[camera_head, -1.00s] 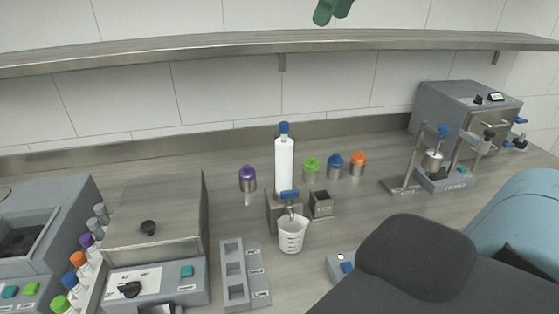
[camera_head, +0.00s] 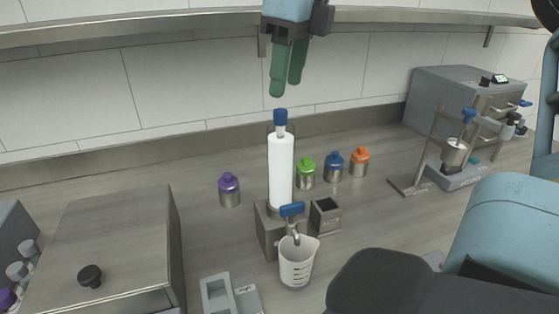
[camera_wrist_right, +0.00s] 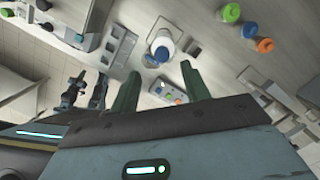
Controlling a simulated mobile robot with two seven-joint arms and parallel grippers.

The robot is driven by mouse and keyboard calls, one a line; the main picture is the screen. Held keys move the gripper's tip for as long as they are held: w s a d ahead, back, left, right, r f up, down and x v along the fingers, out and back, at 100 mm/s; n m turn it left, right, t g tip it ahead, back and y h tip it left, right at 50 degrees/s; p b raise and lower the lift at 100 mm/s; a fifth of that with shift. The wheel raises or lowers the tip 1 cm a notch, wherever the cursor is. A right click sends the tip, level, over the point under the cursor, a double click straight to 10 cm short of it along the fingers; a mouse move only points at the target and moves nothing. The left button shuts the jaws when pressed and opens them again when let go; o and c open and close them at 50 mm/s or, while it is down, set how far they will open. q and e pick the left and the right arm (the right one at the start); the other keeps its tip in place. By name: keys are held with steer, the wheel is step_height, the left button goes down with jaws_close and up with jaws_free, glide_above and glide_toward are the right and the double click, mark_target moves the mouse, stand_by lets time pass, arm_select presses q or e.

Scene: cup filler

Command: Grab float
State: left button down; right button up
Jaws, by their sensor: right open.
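No part is clearly marked as the float. A white upright cylinder (camera_head: 281,170) with a blue top piece (camera_head: 280,117) stands mid-counter in the head view; the blue top shows from above in the right wrist view (camera_wrist_right: 162,50). My right gripper (camera_head: 284,85) hangs just above this top piece in the head view, its green fingers pointing down. It is open and empty, apart from the top. In the right wrist view its fingers (camera_wrist_right: 158,82) are spread, with the blue top beyond them. My left gripper does not clearly show.
A beaker (camera_head: 297,262) stands under the blue-handled tap (camera_head: 292,209). Purple (camera_head: 229,189), green (camera_head: 306,170), blue (camera_head: 333,166) and orange (camera_head: 359,161) capped containers stand around the cylinder. The shelf (camera_head: 150,27) runs behind my gripper. A metal box (camera_head: 110,235) is at left.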

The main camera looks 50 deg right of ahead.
mark_target(282, 111)
steer(key=shift+w+f, duration=0.2)
steer(key=shift+f, duration=0.85)
steer(key=shift+w+f, duration=0.15)
steer(key=shift+f, duration=0.85)
steer(key=shift+w+f, duration=0.2)
steer(key=shift+f, duration=0.85)
jaws_close()
